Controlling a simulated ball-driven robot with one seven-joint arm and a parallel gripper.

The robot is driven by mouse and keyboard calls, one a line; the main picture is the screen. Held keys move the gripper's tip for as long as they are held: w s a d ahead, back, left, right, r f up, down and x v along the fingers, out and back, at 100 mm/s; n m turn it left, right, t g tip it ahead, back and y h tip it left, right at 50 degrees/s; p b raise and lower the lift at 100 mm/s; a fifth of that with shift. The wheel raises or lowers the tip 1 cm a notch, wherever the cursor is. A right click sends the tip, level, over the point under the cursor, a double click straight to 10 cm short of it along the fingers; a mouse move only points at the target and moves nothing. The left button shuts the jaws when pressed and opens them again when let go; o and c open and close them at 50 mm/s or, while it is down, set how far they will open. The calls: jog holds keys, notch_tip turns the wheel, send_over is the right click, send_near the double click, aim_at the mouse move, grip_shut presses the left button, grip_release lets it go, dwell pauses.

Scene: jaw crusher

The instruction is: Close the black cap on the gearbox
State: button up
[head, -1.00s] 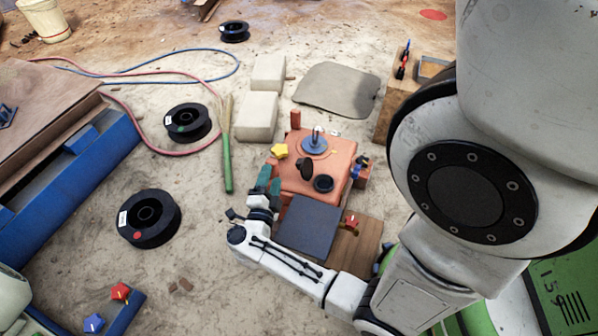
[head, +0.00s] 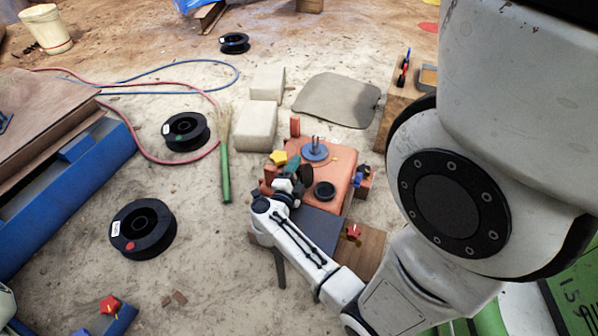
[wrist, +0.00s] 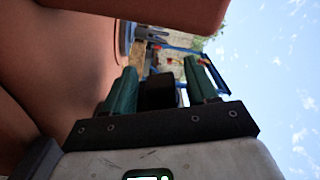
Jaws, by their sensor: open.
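The orange gearbox (head: 340,160) stands at the middle of the head view, with a black round opening (head: 324,190) on its top. The black cap (head: 306,172) stands up beside that opening, partly hidden by my gripper (head: 293,164). My gripper is over the left part of the gearbox. In the wrist view my gripper (wrist: 160,72) has its two green fingers apart, with a black piece (wrist: 157,92), likely the cap, showing between them. I cannot tell whether either finger touches it. The gearbox's orange side (wrist: 60,55) fills the left of the wrist view.
A blue disc with a post (head: 315,151), a yellow knob (head: 279,157) and a red post (head: 295,126) are on or beside the gearbox. A dark plate (head: 312,230) lies in front. Pale blocks (head: 256,125) stand behind.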

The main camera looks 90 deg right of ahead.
jog(key=shift+s+d, duration=0.1)
jog(key=shift+d, duration=0.2)
jog(key=shift+c, duration=0.3)
grip_shut()
